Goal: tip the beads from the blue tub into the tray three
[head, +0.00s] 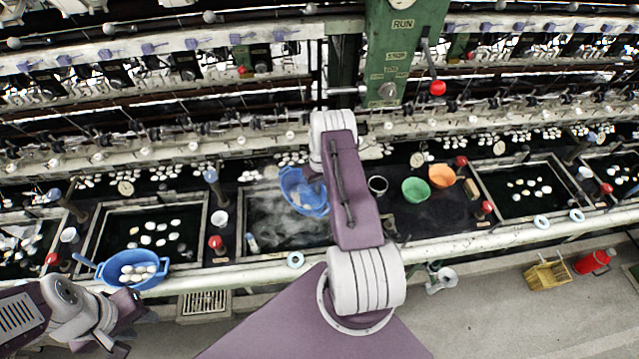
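A blue tub (118,280) with a side handle holds several white, bead-like pieces and sits at the front edge of the left dark basin. No number marking tray three is readable.
Left (190,222) and right (492,203) dark basins hold white pieces. Green (415,190) and orange (442,177) bowls stand right of my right arm. A green post (398,50) with a red-knobbed lever rises behind.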

